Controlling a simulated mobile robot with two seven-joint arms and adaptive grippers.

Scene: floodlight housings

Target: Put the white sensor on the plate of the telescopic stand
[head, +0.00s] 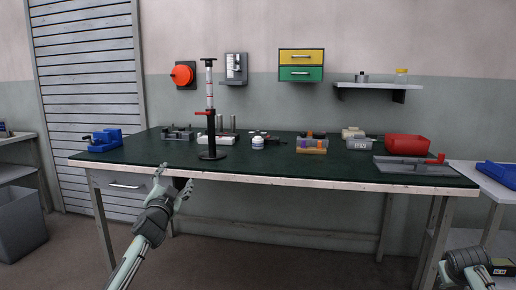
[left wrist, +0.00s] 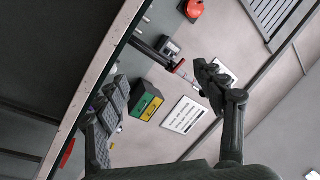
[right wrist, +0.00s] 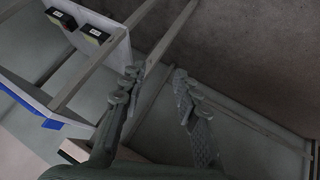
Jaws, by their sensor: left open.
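The telescopic stand (head: 211,122) rises upright from the left-centre of the bench, with a black base and a small dark plate (head: 209,60) on top. It also shows in the left wrist view (left wrist: 154,53), tilted by the camera. I cannot surely tell which thing is the white sensor; a small pale block (head: 352,133) sits at the back right. My left gripper (head: 174,181) is open in front of the bench's front edge, left of the stand; its spread fingers (left wrist: 160,88) hold nothing visible. My right gripper (right wrist: 155,74) is open and empty, low beyond the bench's right end.
The green bench top (head: 270,168) is clear along its front. A blue vise (head: 105,140) is at left.

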